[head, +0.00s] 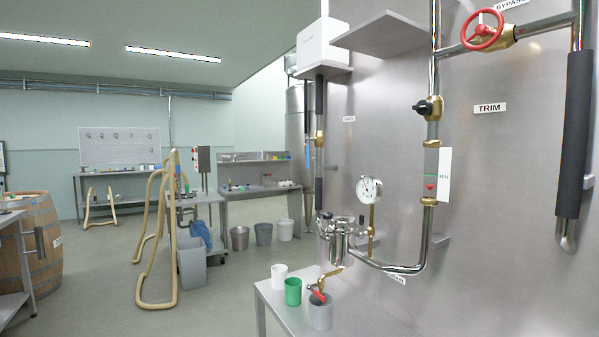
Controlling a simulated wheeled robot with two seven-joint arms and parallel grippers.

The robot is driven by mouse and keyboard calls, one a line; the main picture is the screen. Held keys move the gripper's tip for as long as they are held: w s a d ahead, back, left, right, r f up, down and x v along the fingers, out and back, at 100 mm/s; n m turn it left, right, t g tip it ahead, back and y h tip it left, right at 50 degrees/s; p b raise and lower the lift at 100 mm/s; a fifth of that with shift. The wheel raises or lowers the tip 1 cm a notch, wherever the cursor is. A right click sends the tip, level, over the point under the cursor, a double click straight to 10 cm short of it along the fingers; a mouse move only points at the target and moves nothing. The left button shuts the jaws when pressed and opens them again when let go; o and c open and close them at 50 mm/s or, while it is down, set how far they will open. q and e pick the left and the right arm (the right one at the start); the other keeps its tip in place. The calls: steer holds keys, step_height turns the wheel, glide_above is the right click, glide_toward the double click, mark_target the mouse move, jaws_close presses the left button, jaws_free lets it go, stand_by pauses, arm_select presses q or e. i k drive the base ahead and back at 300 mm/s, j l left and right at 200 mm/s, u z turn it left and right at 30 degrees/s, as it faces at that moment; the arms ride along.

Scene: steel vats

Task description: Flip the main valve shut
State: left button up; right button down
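A brass valve (319,138) sits on the left vertical pipe, which has dark sleeves above and below it. A blue lever (307,149) shows just left of this valve and runs roughly upright, about in line with the pipe. A small label (349,119) is on the steel wall to its right; its text is too small to read surely, so I cannot confirm that this is the main valve. Neither of my grippers is in view.
A red handwheel (482,31) sits under the BYPASS label and a black knob (428,107) near the TRIM label (490,108). A gauge (369,189) stands on the lower pipe. A red-handled tap (318,293) hangs over cups on a bench (277,313). Open floor lies left.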

mark_target(307, 139)
steer(key=i+j, duration=0.6)
steer(key=j, duration=0.2)
steer(key=i+j, duration=0.65)
steer(key=j, duration=0.15)
steer(key=k+u, duration=0.05)
